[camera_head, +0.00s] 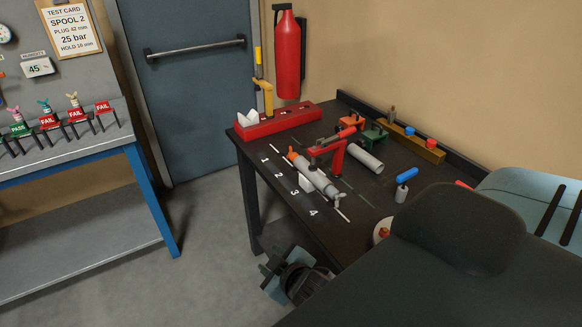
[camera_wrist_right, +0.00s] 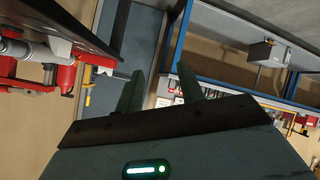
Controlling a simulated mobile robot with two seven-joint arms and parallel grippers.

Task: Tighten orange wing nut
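A grey cylindrical spool (camera_head: 314,177) lies along the dark table, held by a red clamp frame (camera_head: 331,155). A small orange piece (camera_head: 292,154) sits at the spool's far left end; it looks like the orange wing nut, but its wings are too small to make out. My right gripper (camera_head: 272,266) is low in front of the table's left edge, well apart from the spool. In the right wrist view its two green fingers (camera_wrist_right: 160,88) stand apart with nothing between them. My left gripper does not show.
A workbench (camera_head: 60,165) stands at left. Open floor (camera_head: 200,230) lies between them.

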